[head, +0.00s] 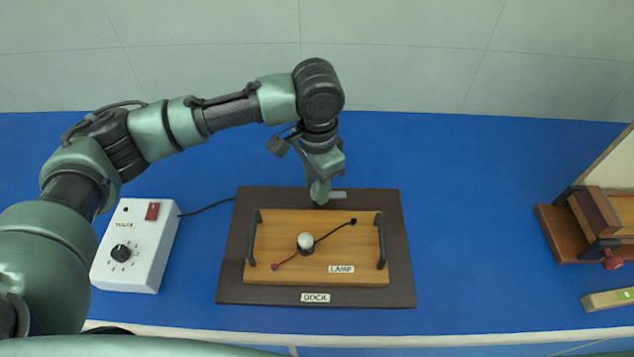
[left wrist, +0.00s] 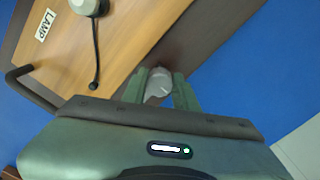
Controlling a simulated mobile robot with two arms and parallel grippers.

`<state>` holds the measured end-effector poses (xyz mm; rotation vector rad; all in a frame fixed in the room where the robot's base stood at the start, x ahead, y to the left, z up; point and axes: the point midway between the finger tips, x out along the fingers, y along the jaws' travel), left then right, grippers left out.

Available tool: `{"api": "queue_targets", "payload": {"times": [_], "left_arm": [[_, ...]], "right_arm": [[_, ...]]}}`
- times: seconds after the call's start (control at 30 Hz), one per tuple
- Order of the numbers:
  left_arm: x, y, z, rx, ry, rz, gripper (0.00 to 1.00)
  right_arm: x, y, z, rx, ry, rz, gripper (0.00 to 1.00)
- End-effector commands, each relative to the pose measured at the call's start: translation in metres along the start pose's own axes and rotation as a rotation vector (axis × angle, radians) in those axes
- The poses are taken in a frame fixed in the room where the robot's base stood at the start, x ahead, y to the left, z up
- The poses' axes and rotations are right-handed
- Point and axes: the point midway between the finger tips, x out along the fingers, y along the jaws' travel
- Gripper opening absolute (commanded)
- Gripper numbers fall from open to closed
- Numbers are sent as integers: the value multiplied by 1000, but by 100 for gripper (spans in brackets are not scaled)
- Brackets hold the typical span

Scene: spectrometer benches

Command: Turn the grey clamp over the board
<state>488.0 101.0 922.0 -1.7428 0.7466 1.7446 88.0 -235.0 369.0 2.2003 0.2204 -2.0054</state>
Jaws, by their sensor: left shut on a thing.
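The wooden lamp board (head: 350,270) lies on the dark dock plate (head: 228,270). It carries a pale lamp, two leads and a black handle at each side. The grey clamp (head: 339,195) is at the back edge of the dock, its visible end pointing right, roughly along the board's back edge. My left gripper (head: 320,198) reaches down from above and is shut on the clamp. In the left wrist view the clamp (left wrist: 158,86) sits between the two green fingers (left wrist: 157,90), beside the board's edge. The fingers hide part of it. My right gripper is not in view.
A white control box (head: 140,245) with a black knob and red switch stands left of the dock, its cable running behind it. A brown wooden stand (head: 560,235) with a red knob is at the far right. The blue bench between is clear.

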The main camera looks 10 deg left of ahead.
Motion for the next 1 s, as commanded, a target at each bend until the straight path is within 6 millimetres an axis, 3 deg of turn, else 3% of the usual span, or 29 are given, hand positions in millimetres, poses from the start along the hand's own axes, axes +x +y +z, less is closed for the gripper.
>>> {"api": "queue_targets", "payload": {"times": [0.37,1.0], "left_arm": [[-4,0,-1,66,1,0,0],[-6,-1,-1,597,2,1,0]], "right_arm": [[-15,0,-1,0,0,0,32],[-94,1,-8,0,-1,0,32]]}}
